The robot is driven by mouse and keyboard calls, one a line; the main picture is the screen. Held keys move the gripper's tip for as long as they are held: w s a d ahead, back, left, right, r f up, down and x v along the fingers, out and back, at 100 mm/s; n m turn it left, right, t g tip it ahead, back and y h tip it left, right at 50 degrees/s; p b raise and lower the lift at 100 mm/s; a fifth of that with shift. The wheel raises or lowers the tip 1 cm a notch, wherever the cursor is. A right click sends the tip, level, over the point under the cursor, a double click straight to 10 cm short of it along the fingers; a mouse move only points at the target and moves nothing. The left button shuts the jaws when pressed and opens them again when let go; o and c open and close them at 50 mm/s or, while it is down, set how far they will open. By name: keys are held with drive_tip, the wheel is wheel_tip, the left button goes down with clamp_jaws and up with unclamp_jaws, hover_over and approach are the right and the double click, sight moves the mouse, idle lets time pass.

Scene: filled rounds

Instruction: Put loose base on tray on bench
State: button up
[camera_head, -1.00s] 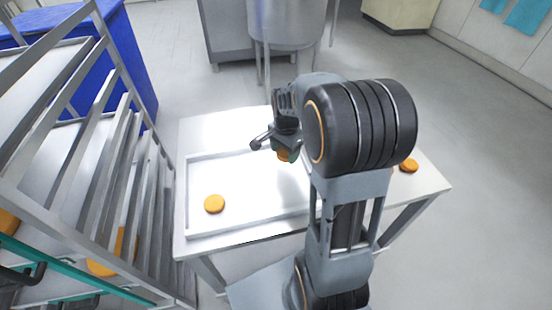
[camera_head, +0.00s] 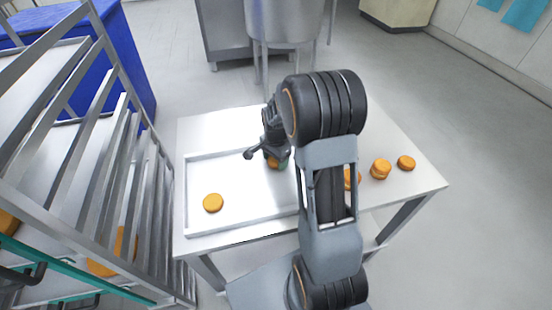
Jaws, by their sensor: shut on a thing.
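My gripper (camera_head: 270,155) is over the tray, toward its back right part, and is shut on an orange round base (camera_head: 273,163). The base shows only partly below the fingers; I cannot tell whether it touches the tray floor. The white tray (camera_head: 191,185) lies on the left part of the bench (camera_head: 420,184). Another orange round (camera_head: 213,203) lies in the tray's front left part. My arm hides the tray's right end.
More orange rounds stand on the bench right of my arm: one partly hidden (camera_head: 354,177), a stacked-looking one (camera_head: 381,169) and one farther right (camera_head: 406,162). A metal rack (camera_head: 130,190) stands close on the left. A steel vessel (camera_head: 284,22) stands behind.

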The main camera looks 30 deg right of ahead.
sight(275, 161)
drive_tip(key=shift+f, duration=0.1)
drive_tip(key=shift+o, duration=1)
drive_tip(key=shift+f, duration=0.1)
drive_tip(key=o, duration=0.5)
wheel_tip(275, 161, up, 12)
drive_tip(key=shift+s+a+r+n+t, duration=0.65)
drive_tip(key=shift+s+a+n, duration=0.85)
drive_tip(key=shift+s+n, duration=1)
drive_tip(key=shift+s+a+r+n+t, duration=0.65)
drive_tip(key=shift+s+a+n, duration=0.85)
drive_tip(key=shift+s+n, duration=1.05)
drive_tip(key=shift+s+a+r+n+t, duration=0.65)
drive_tip(key=shift+s+a+n, duration=1.15)
drive_tip(key=shift+s, duration=1.15)
